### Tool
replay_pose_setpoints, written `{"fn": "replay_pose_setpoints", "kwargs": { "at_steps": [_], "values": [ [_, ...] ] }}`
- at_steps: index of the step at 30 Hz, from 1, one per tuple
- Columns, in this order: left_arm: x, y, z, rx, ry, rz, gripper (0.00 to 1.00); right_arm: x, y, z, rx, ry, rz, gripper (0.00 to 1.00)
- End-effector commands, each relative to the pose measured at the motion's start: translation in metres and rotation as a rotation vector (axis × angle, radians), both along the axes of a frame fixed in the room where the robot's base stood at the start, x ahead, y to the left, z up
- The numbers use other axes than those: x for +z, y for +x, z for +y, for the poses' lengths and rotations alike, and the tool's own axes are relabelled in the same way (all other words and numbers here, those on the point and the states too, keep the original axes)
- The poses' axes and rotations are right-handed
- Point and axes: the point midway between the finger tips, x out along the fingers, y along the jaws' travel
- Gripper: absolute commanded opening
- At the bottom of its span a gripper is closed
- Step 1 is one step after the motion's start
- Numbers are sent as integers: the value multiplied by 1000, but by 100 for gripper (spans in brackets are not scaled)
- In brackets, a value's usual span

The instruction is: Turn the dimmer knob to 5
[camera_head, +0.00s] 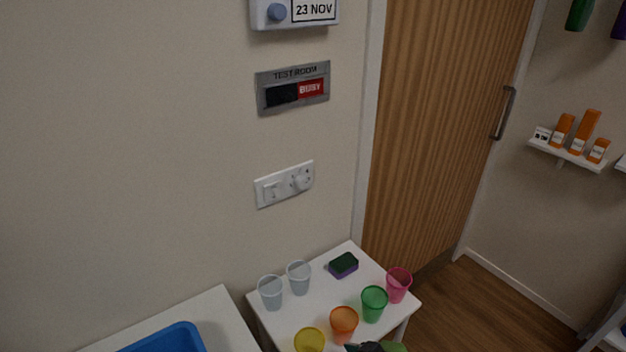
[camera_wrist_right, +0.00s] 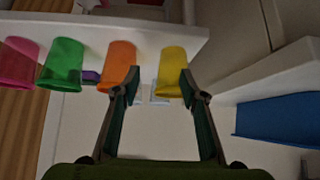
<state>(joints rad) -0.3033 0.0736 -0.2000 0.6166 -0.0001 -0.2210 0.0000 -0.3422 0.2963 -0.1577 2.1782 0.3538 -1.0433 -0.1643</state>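The dimmer knob (camera_head: 301,181) is a round white knob on the right half of a white wall plate (camera_head: 265,197), beside a rocker switch (camera_head: 272,190). Marks ring the knob, but they are too small to read, and I cannot tell its setting. My right gripper (camera_wrist_right: 159,84) is open with nothing between its fingers in the right wrist view. It is near the row of coloured cups, well below the knob. In the head view only a dark part of it shows at the bottom edge. My left gripper is not in view.
A small white table (camera_head: 338,287) holds a yellow cup (camera_head: 309,340), orange cup (camera_head: 343,321), green cup (camera_head: 374,302), pink cup (camera_head: 398,284), two clear cups and a sponge (camera_head: 343,264). A blue tray (camera_head: 172,338) is at lower left.

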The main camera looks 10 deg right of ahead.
Motion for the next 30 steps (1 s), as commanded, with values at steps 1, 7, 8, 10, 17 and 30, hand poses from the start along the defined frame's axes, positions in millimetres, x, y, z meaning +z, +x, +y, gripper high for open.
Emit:
{"fn": "replay_pose_setpoints", "kwargs": {
  "at_steps": [1,7,8,10,17,30],
  "values": [
    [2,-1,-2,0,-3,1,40,15,-1,4,15,3,-17,39],
    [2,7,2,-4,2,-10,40,43,34,11,72,49,-138,39],
    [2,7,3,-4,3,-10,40,47,41,12,79,59,-162,39],
    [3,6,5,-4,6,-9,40,59,56,13,96,80,-217,39],
    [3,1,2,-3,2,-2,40,119,121,1,120,161,-452,39],
    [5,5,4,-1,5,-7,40,229,203,-59,29,252,-797,39]
  ]
}}
